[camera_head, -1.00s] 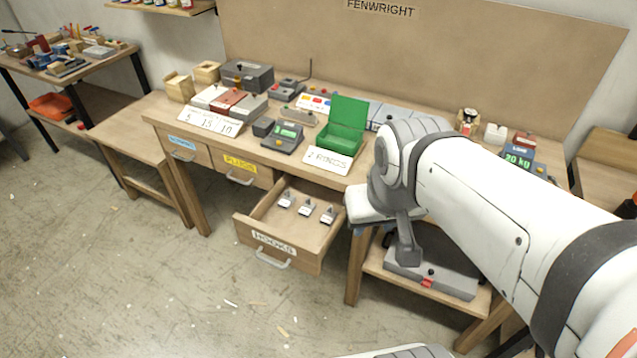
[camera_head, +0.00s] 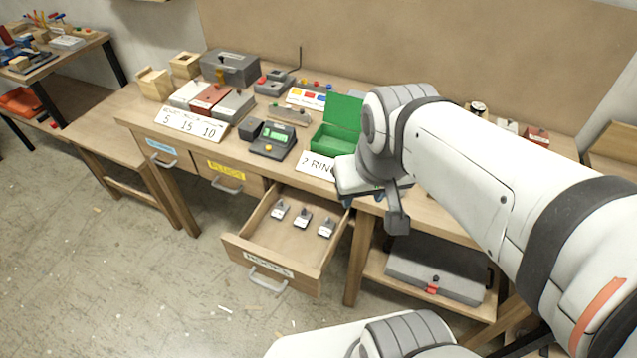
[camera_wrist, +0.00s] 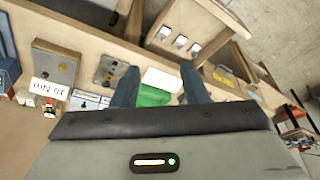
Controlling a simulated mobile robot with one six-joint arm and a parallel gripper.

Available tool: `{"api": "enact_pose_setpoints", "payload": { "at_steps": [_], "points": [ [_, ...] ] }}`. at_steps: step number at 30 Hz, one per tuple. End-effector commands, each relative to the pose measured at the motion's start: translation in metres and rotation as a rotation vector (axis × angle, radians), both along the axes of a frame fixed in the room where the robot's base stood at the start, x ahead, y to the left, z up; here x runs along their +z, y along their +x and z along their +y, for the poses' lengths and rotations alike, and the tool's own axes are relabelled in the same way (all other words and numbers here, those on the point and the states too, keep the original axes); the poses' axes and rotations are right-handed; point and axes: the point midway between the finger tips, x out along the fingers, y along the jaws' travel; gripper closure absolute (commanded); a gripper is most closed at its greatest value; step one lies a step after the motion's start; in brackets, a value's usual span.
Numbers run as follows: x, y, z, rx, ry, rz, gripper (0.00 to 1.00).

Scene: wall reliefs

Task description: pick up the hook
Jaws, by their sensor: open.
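Several small hooks lie in a row in an open drawer (camera_head: 262,232) labelled HOOKS: a left hook (camera_head: 280,210), a middle hook (camera_head: 302,219) and a right hook (camera_head: 326,228). Each has a pale base and a dark upright part. The drawer also shows at the top of the wrist view (camera_wrist: 208,50), with the hooks (camera_wrist: 179,41) in it. My gripper (camera_wrist: 160,82) is open and empty, its two dark fingers apart. In the head view my gripper (camera_head: 366,198) is by the bench's front edge, right of the drawer; its fingertips are mostly hidden.
The bench top holds a green open box (camera_head: 338,125), a small grey device with a screen (camera_head: 272,142), a dark grey case (camera_head: 230,68) and a row of blocks (camera_head: 210,97). A closed drawer labelled PLUGS (camera_head: 228,176) sits left. A grey case (camera_head: 435,272) lies on the lower shelf.

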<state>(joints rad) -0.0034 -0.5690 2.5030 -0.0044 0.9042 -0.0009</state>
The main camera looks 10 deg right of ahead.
Motion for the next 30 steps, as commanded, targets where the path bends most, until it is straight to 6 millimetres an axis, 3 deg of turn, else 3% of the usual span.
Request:
{"api": "enact_pose_setpoints", "payload": {
  "at_steps": [5, 8, 15, 21, 25, 30],
  "points": [
    [-0.022, 0.017, -0.001, -0.042, -0.007, 0.014, 0.58],
    [-0.052, 0.041, -0.004, -0.119, -0.015, 0.028, 0.58],
    [-0.156, 0.118, -0.007, -0.352, -0.031, 0.039, 0.58],
    [-0.250, 0.170, 0.001, -0.506, -0.018, 0.034, 0.58],
    [-0.296, 0.190, 0.008, -0.573, -0.003, 0.032, 0.58],
    [-0.327, 0.202, 0.013, -0.621, 0.012, 0.031, 0.58]
  ]
}}
